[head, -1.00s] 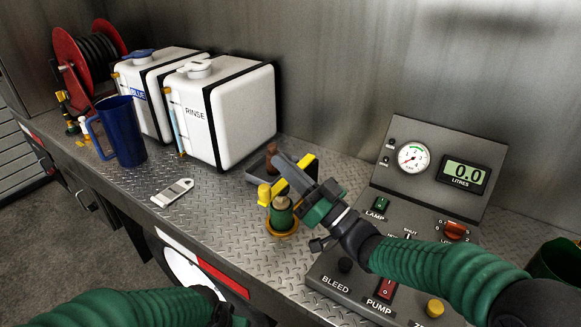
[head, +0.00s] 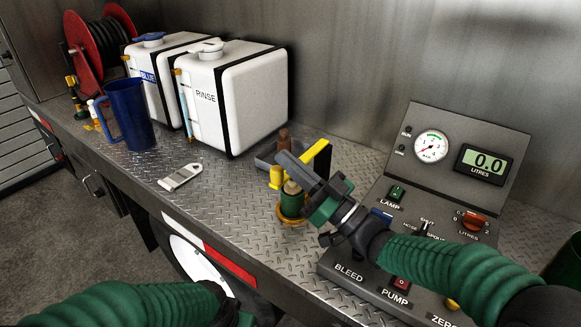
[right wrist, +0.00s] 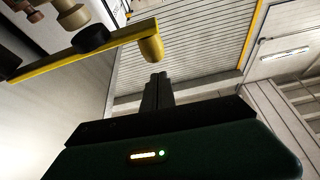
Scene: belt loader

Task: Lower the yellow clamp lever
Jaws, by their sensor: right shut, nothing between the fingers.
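The yellow clamp lever (head: 318,160) shows in the head view, partly hidden behind my right gripper. It stands over a green and brass fitting (head: 292,200) on the metal deck. My right gripper (head: 283,160) is shut and empty, and its fingers overlap the lever in this view. In the right wrist view the lever (right wrist: 85,47) is a long yellow bar with a rounded yellow knob (right wrist: 151,48) at its end. The shut fingertips (right wrist: 158,78) lie just below that knob; whether they touch it I cannot tell. My left arm comes in at the bottom left; its gripper is not clearly visible.
A control panel (head: 456,165) with gauge and switches stands to the right. The RINSE tank (head: 250,95), a blue jug (head: 130,115) and a hose reel (head: 92,45) are at the left.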

